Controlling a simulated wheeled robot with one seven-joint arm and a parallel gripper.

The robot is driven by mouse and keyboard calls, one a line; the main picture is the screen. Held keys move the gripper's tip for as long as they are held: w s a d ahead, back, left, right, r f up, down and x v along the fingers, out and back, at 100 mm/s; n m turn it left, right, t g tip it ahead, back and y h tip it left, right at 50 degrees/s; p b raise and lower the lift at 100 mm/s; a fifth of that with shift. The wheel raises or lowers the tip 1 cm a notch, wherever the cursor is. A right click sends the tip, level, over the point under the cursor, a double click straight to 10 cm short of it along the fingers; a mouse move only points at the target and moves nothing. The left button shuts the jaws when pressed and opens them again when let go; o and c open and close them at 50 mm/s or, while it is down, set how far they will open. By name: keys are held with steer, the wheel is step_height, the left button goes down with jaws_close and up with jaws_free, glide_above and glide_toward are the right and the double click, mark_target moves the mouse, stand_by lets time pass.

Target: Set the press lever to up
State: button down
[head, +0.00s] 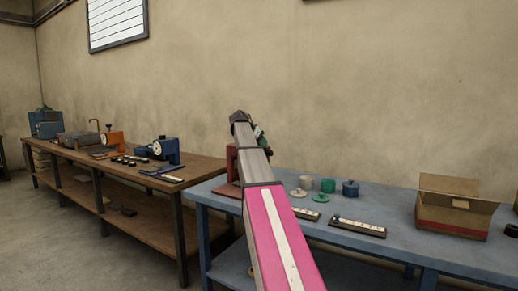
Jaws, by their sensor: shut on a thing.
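The press (231,163) is a dark red frame on a flat red base at the left end of the blue table. My arm crosses in front of it and hides much of it. My gripper (260,136) is small and partly hidden at the far end of the arm, just above and right of the press frame. It is shut on the press lever, whose grip is mostly hidden. Small dark and green bits show there. I cannot tell the lever's angle.
The blue table (405,235) also holds small round pots and lids, a green pot (327,185), a blue pot (350,188), strip trays (357,228) and an open cardboard box (455,207). A wooden bench (70,152) with tools stands at left. Bare floor lies before it.

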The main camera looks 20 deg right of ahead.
steer(key=shift+d+r, duration=0.4)
steer(key=shift+r, duration=0.05)
steer(key=c, duration=0.8)
jaws_free()
steer(key=shift+d, duration=0.1)
steer(key=shift+a+r, duration=0.3)
steer(key=shift+a, duration=0.05)
steer(key=v, duration=1)
steer(key=shift+f, duration=0.1)
